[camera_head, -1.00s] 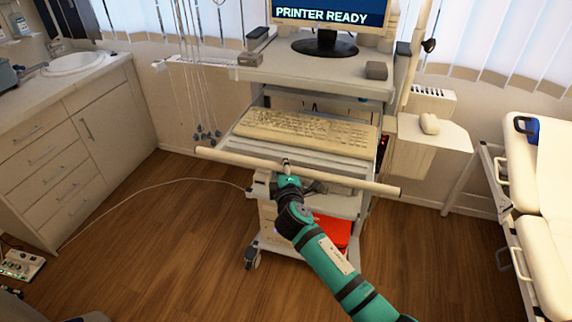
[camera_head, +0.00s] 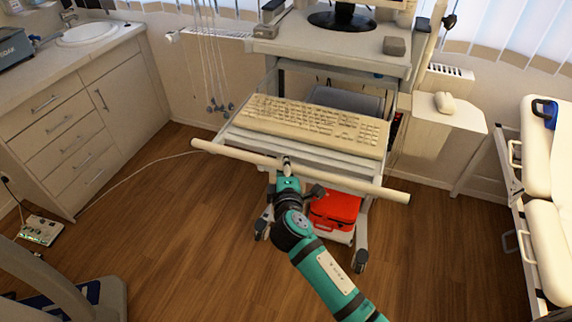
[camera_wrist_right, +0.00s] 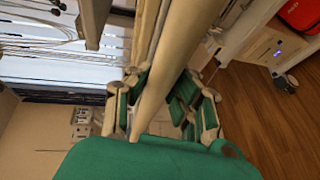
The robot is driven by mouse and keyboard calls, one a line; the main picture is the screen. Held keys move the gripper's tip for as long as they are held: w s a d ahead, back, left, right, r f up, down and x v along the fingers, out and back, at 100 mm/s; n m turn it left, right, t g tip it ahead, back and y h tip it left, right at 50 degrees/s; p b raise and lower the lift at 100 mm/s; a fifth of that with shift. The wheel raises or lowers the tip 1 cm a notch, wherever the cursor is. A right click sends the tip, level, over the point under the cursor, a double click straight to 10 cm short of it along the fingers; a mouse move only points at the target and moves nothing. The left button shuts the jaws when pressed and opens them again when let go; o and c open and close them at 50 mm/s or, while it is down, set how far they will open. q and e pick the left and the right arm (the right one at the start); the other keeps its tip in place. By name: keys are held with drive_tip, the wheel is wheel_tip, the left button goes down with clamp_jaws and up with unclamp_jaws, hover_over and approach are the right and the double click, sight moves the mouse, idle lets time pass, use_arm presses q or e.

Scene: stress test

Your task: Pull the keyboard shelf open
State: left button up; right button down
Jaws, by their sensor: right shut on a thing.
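The keyboard shelf (camera_head: 262,143) is pulled out from the cart toward me, with a beige keyboard (camera_head: 312,124) lying on it. A long cream bar handle (camera_head: 350,184) runs along the shelf's front edge. My right gripper (camera_head: 287,166) is at the middle of this bar. In the right wrist view, my right gripper (camera_wrist_right: 160,105) has its fingers on both sides of the bar (camera_wrist_right: 172,75) and is shut on it. My left gripper is not in view.
The cart (camera_head: 330,46) carries a monitor above and a red case (camera_head: 335,210) below. A mouse (camera_head: 443,102) sits on a side tray (camera_head: 465,118). A drawer cabinet (camera_head: 70,130) stands left, a white bed (camera_head: 548,210) right. Wooden floor lies open in front.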

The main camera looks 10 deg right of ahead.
drive_tip(key=c, duration=1.1)
unclamp_jaws()
drive_tip(key=v, duration=1.2)
drive_tip(key=s+d+f+m+g+y, duration=0.1)
drive_tip(key=s+f+g, duration=0.35)
drive_tip(key=f, duration=1.25)
drive_tip(key=s+f+m+g+y, duration=0.25)
drive_tip(key=s+f, duration=0.25)
drive_tip(key=f, duration=1.1)
drive_tip(key=s+d+f+m+g, duration=0.2)
drive_tip(key=s+d+f+m, duration=0.1)
drive_tip(key=s+f, duration=0.4)
drive_tip(key=s+d+f+m+g, duration=0.3)
drive_tip(key=s+f, duration=0.3)
drive_tip(key=s, duration=0.8)
drive_tip(key=s+d+f+m+g, duration=0.2)
drive_tip(key=s+d+f, duration=0.3)
drive_tip(key=s, duration=0.5)
wheel_tip(320, 180, down, 3)
drive_tip(key=shift+r+m+g, duration=0.15)
drive_tip(key=shift+m+g, duration=0.25)
drive_tip(key=shift+m, duration=0.15)
